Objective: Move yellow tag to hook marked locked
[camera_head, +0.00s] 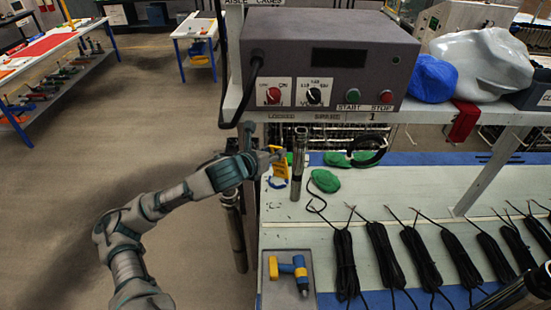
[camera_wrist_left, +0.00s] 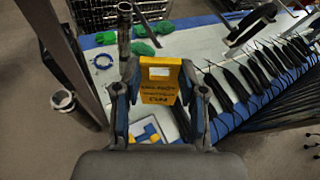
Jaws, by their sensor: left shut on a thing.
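My left gripper (camera_head: 268,160) is shut on the yellow tag (camera_head: 280,168) and holds it up in front of the shelf post, above the left end of the bench. In the left wrist view the yellow tag (camera_wrist_left: 159,88) sits between the two fingers of the left gripper (camera_wrist_left: 160,100), with a pale patch near its top and dark lettering below. Small labels (camera_head: 312,117) run along the shelf edge under the grey control box; their text is hard to read. I cannot make out the hooks.
The grey control box (camera_head: 325,65) stands on the shelf. A dark vertical tube (camera_head: 298,160) stands close right of the tag. A blue ring (camera_wrist_left: 103,61) lies left of the tube.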

